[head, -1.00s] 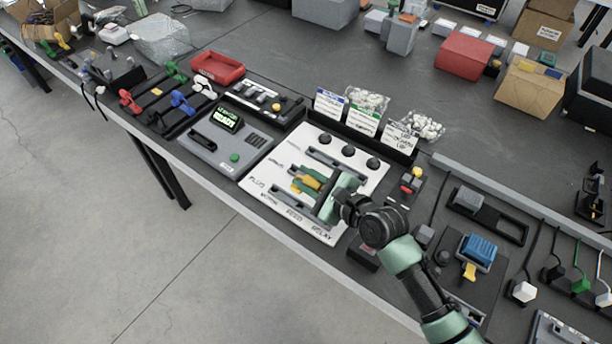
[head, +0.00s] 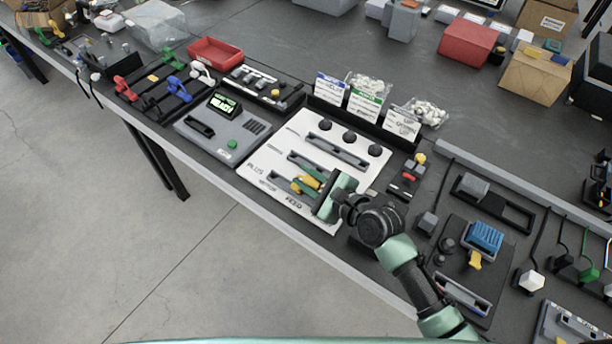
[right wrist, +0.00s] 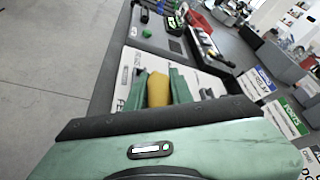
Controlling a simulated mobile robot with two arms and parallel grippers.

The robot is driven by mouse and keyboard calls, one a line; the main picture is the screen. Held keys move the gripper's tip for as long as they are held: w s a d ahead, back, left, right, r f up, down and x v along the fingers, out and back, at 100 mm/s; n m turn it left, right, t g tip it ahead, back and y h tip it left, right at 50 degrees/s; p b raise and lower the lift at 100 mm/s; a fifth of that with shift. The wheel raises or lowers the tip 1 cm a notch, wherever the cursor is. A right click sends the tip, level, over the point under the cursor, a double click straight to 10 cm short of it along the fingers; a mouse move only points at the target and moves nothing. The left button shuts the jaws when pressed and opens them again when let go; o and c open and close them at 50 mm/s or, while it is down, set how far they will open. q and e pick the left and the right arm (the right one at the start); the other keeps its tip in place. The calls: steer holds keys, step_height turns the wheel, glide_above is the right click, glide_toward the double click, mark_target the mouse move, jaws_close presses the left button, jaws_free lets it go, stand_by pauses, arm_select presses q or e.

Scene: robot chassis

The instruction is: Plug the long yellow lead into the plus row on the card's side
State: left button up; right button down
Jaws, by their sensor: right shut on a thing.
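My right gripper (head: 307,186) is shut on a yellow lead (head: 311,181), low over the near part of the white board (head: 285,150). In the right wrist view the yellow piece (right wrist: 158,90) sits between the green fingers (right wrist: 160,92). Its lower end is hidden, so I cannot tell whether it touches a row. The board has several dark slotted rows; the word PLUS shows at its left edge, and the gripper covers part of the near rows. My left gripper is not in view.
A grey unit with a lit green display (head: 224,104) stands left of the board. Colored leads (head: 175,85) lie in black holders further left. A rack of labelled cards (head: 365,101) is behind the board. A blue block (head: 486,236) sits at the right.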

steer(key=shift+p, duration=0.85)
stand_by(1.4)
steer(key=shift+f+b, duration=0.85)
steer(key=shift+f, duration=0.15)
steer(key=shift+f+b, duration=0.3)
steer(key=shift+f, duration=0.2)
steer(key=c, duration=1.2)
jaws_free()
steer(key=shift+o, duration=0.2)
steer(key=shift+s+d+r, duration=0.1)
steer(key=shift+s, duration=0.05)
steer(key=v, duration=0.7)
steer(key=shift+s+d+r, duration=0.15)
steer(key=shift+s, duration=0.05)
